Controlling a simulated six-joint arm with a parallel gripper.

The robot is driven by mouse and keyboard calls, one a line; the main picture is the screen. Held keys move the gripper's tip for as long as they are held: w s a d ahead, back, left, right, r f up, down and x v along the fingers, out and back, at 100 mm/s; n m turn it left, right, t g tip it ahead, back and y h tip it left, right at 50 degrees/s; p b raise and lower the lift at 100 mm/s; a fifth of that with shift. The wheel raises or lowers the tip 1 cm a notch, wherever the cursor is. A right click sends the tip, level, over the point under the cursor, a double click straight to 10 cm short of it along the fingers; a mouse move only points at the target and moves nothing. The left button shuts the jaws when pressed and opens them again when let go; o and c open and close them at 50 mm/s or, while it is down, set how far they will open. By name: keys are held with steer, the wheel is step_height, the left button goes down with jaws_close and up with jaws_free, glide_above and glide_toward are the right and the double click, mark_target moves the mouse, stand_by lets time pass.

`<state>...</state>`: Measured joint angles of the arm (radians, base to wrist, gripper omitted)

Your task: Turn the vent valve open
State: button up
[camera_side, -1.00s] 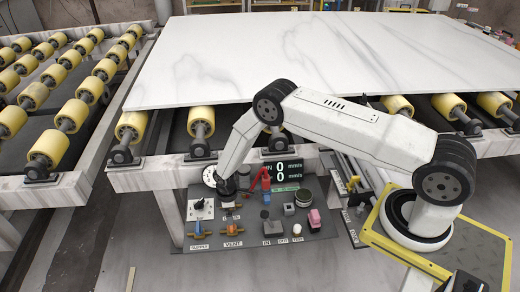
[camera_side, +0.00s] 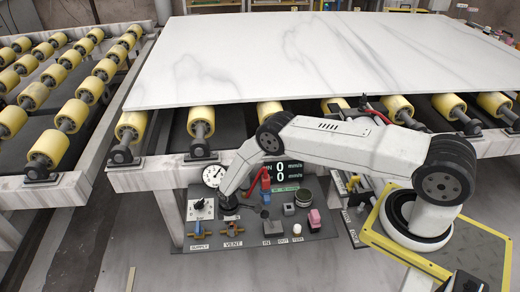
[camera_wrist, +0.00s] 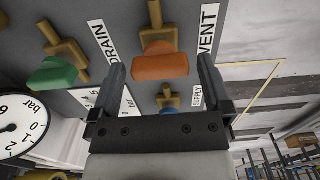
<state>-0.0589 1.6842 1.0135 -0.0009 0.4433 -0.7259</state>
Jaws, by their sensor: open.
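The vent valve has an orange handle (camera_wrist: 160,62) on a brass body, beside a "VENT" label (camera_wrist: 208,28), in the wrist view. The handle lies crosswise to the brass stem. My gripper (camera_wrist: 161,65) is open, with one dark finger on each side of the handle and a small gap showing on both sides. In the side view my gripper (camera_side: 229,206) is low over the panel, just behind the vent valve (camera_side: 232,228). Its fingers are too small there to make out, and I cannot tell how deep they reach around the handle.
A green-handled valve (camera_wrist: 54,76) by the "DRAIN" label and the supply valve (camera_wrist: 168,100) are close by. A gauge (camera_wrist: 18,126) is at left. On the panel (camera_side: 315,233), a red lever (camera_side: 265,180) and several buttons stand right of my gripper.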

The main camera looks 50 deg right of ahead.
steer(key=c, duration=1.1)
steer(key=shift+m, duration=0.4)
steer(key=m, duration=0.3)
steer(key=shift+m, duration=0.3)
steer(key=m, duration=0.9)
steer(key=shift+m, duration=2.3)
